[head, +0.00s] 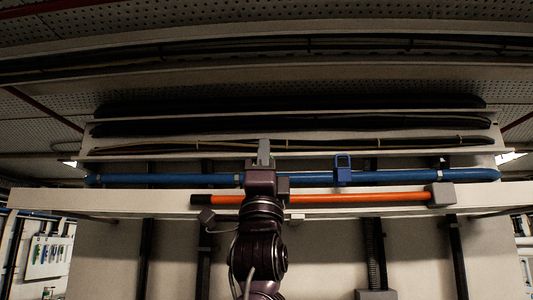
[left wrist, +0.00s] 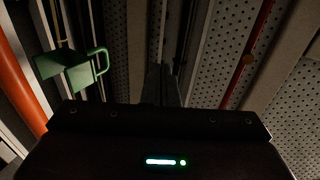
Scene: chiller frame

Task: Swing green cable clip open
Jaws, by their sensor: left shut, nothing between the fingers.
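The green cable clip (left wrist: 68,72) shows at the upper left of the left wrist view, with a blocky body and a loop-shaped handle on its right side. I do not see the clip in the head view; my left arm may hide it. My left gripper (head: 264,147) points up in front of the frame, at the height of the blue pipe and the lowest cable shelf. Its fingers (left wrist: 164,84) are shut and empty in the left wrist view, to the right of the clip and apart from it. My right gripper is in neither view.
A blue pipe (head: 410,177) runs across the frame with a blue clip (head: 342,170) on it. An orange bar (head: 350,199) with a grey end block (head: 440,193) runs below. Dark cable bundles (head: 400,125) lie on shelves above. A perforated ceiling hangs overhead.

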